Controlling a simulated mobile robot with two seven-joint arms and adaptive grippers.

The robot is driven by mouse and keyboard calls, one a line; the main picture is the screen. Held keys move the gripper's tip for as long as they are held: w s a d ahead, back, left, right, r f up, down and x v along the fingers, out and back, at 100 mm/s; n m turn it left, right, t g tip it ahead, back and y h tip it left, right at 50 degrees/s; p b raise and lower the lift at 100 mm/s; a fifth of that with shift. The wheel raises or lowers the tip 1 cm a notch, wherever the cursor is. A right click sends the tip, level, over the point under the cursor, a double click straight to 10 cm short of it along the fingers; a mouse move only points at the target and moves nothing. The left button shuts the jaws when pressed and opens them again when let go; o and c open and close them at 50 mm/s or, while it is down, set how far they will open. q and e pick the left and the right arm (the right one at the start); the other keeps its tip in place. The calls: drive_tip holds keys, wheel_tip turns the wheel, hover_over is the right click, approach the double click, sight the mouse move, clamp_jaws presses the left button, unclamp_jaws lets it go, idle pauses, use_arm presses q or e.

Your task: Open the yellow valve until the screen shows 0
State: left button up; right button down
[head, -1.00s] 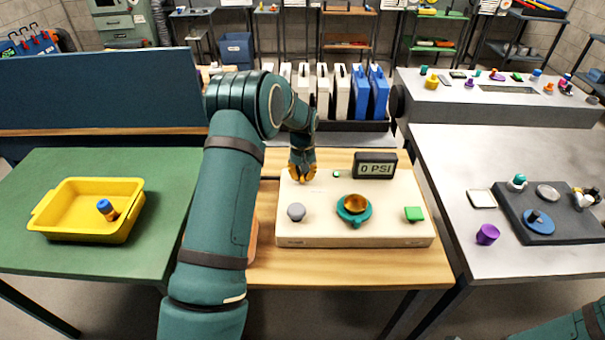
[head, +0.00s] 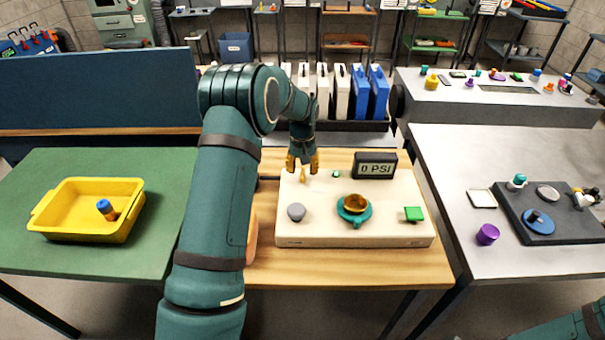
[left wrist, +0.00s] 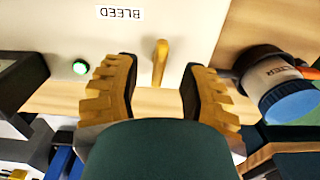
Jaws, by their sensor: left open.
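The yellow valve (head: 303,176) is a small lever at the back left of the cream panel (head: 330,236). It also shows in the left wrist view (left wrist: 160,62), near a label reading BLEED. The screen (head: 375,166) at the back right of the panel reads 0 PSI. My left gripper (head: 303,163) is open, just behind and above the valve. In the left wrist view its two fingers stand apart on either side of the lever, with clear gaps. My right gripper is out of view.

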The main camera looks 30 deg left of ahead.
sight(303, 174)
use_arm(q)
wheel_tip(303, 174, up, 9)
idle(0.3)
drive_tip(key=shift+r, duration=0.15)
idle(0.3)
